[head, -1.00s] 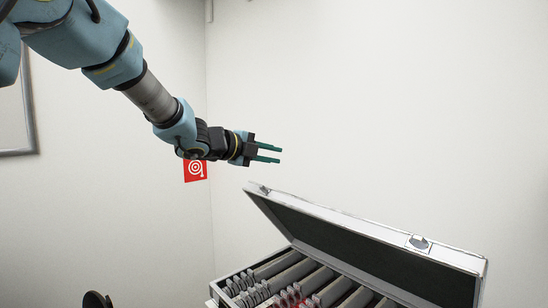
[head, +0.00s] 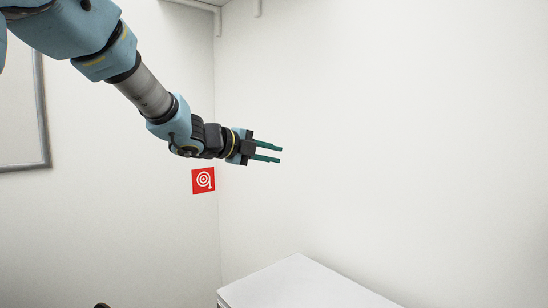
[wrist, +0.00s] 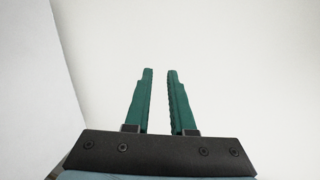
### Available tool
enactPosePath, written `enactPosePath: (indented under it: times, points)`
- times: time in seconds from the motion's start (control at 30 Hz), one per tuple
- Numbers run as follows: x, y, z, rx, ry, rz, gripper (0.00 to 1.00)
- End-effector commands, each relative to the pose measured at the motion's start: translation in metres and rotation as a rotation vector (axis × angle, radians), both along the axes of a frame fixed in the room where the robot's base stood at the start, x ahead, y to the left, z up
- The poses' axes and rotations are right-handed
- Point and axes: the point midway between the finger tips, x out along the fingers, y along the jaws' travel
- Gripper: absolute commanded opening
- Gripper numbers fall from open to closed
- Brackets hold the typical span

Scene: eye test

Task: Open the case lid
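No case with a raised lid shows in either view now. A plain white flat top (head: 300,285) shows at the bottom right of the head view, cut off by the lower edge. I cannot tell whether it is a shut lid or the top of a stand. My gripper (head: 281,154) is in mid-air above and left of it, clear of everything. Its two green fingers also show in the wrist view (wrist: 159,72), apart with bare wall beyond and nothing between them.
A red sign with a white target (head: 203,180) hangs on the left wall near the corner. A grey frame (head: 44,110) is at the far left. A white bracket (head: 213,8) is at the top. The space right of my gripper is free.

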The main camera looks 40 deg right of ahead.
Motion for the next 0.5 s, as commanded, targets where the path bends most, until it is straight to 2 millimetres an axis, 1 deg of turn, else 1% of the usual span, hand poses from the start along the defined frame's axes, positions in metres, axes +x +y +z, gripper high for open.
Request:
enactPosePath:
  times: [0.03, 0.3, 0.5]
  points:
    - [0.000, 0.002, 0.004, 0.000, -0.001, 0.001, 0.23]
    - [0.001, 0.009, 0.019, -0.001, -0.001, 0.001, 0.23]
    - [0.001, 0.011, 0.024, -0.001, 0.000, 0.001, 0.23]
